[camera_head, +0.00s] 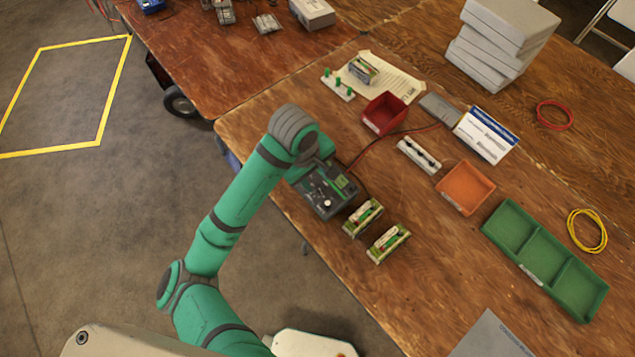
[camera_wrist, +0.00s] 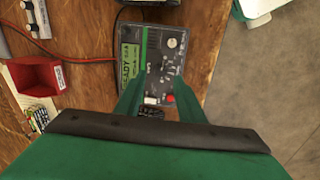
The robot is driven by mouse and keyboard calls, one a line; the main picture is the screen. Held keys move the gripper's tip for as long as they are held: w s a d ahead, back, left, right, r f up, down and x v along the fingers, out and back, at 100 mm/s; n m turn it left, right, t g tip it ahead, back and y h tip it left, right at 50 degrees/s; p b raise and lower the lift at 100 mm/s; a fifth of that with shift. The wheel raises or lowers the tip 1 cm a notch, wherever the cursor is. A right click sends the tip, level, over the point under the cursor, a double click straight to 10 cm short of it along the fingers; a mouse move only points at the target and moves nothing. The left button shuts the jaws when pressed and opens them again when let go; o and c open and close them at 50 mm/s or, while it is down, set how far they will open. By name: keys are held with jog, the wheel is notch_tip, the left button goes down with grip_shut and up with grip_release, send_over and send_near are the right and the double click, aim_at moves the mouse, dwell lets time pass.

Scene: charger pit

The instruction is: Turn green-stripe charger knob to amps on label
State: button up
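The charger (camera_head: 326,192) is a dark box with a green display at the table's near edge. In the wrist view the charger (camera_wrist: 168,65) shows a green stripe, a display reading "READY" with smaller unclear text, a pale round knob (camera_wrist: 172,43), and white and red parts low on its face. The knob also shows in the head view (camera_head: 327,203). My gripper (camera_wrist: 158,82) is open, its two green fingers apart over the charger's lower part, with nothing visible between the tips. The knob lies beyond the tips. Its setting is too small to read.
Two battery packs (camera_head: 363,217) (camera_head: 388,243) sit right of the charger. A blue-and-white card (camera_head: 486,135) stands farther back, its text unreadable. Red (camera_head: 384,113), orange (camera_head: 465,187) and green (camera_head: 546,260) trays are on the table. A red cable (camera_wrist: 90,61) runs to the charger.

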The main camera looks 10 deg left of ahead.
aim_at(318, 187)
jog(key=shift+w+d+f, duration=0.15)
jog(key=shift+f, duration=0.95)
jog(key=shift+w+d+f, duration=0.1)
jog(key=shift+w+f, duration=0.05)
jog(key=shift+f, duration=0.95)
jog(key=shift+a, duration=0.1)
grip_shut()
